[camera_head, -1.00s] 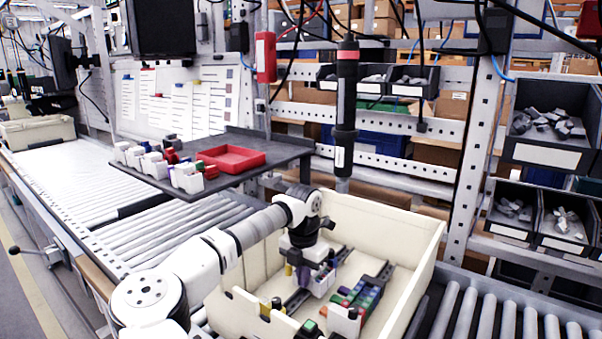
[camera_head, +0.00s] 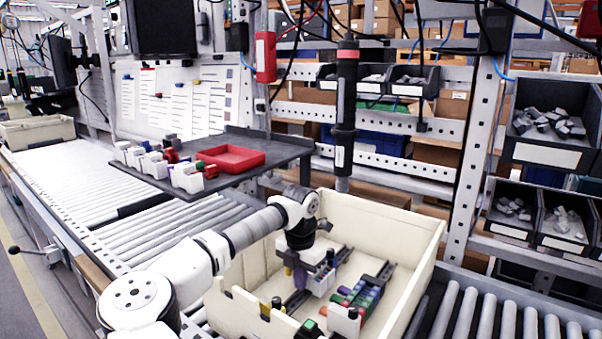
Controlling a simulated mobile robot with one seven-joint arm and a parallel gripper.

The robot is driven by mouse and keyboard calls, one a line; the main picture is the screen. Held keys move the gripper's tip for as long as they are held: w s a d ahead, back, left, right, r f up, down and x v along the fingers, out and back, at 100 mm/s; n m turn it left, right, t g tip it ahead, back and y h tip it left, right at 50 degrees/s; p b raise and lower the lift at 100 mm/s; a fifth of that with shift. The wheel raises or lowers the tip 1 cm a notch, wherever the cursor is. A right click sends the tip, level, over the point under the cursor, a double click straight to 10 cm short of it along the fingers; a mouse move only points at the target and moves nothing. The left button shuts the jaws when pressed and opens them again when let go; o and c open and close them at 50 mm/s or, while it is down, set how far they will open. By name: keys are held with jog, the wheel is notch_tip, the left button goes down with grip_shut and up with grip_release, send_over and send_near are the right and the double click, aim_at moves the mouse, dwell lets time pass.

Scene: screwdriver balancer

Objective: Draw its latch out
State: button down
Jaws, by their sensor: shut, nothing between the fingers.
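My gripper (camera_head: 299,262) points down into the cream bin (camera_head: 385,222), on the near left side of its inside. It is shut and empty, but its fingertips are small and partly lost among the parts there. Right beside it stands a white block (camera_head: 319,285) with dark and blue pieces on top; I cannot tell whether they touch. A purple piece (camera_head: 299,278) shows just under the gripper. No latch can be made out at this size. The dark screwdriver (camera_head: 345,100) with a red band hangs upright behind the bin.
In the bin are dark rails, a row of green, red and blue blocks (camera_head: 360,297) and another white block (camera_head: 343,320). A dark shelf (camera_head: 262,172) with a red tray (camera_head: 230,158) overhangs the rollers at left. The bin's walls surround the gripper.

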jog(key=shift+r, duration=0.2)
jog(key=shift+r+p, duration=0.7)
jog(key=shift+r, duration=0.1)
notch_tip(320, 180, up, 12)
jog(key=p, duration=0.8)
jog(key=shift+s+a, duration=0.2)
jog(key=shift+s, duration=0.15)
